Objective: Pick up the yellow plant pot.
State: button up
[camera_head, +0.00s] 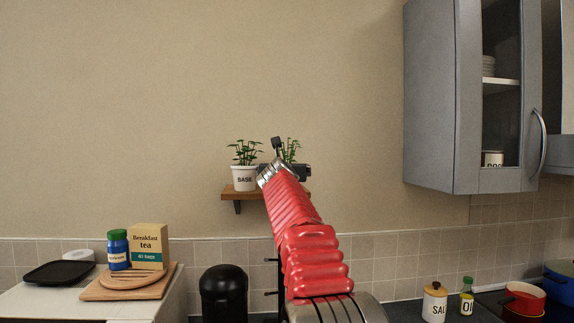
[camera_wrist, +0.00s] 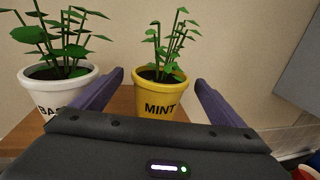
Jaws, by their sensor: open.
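The yellow plant pot (camera_wrist: 160,100), marked MINT and holding a green plant, stands upright on the wooden shelf in the wrist view. My gripper (camera_wrist: 159,80) is open, with one purple finger to the left of the yellow pot and one to its right. The fingers do not appear to touch it. In the head view, my red arm reaches up to the shelf and hides the yellow pot; green leaves (camera_head: 290,150) show behind my gripper (camera_head: 288,168).
A white pot (camera_wrist: 58,88) marked BAS, with a plant, stands close to the left of the yellow pot. The wooden shelf (camera_head: 232,194) is fixed to the wall. A grey wall cupboard (camera_head: 432,100) hangs to the right. A counter with several items lies below.

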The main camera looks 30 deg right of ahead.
aim_at(287, 145)
dwell(0.5)
jog(key=c, duration=1.4)
jog(key=shift+r, duration=0.15)
jog(key=shift+s+a+r, duration=0.1)
jog(key=shift+s+r, duration=0.1)
jog(key=shift+r, duration=0.2)
jog(key=shift+w+r, duration=0.1)
jog(key=shift+r, duration=2.7)
jog(key=shift+r, duration=0.25)
jog(key=shift+s, duration=0.25)
jog(key=shift+s+a+r, duration=0.15)
jog(key=shift+s+a, duration=0.05)
jog(key=shift+s, duration=0.15)
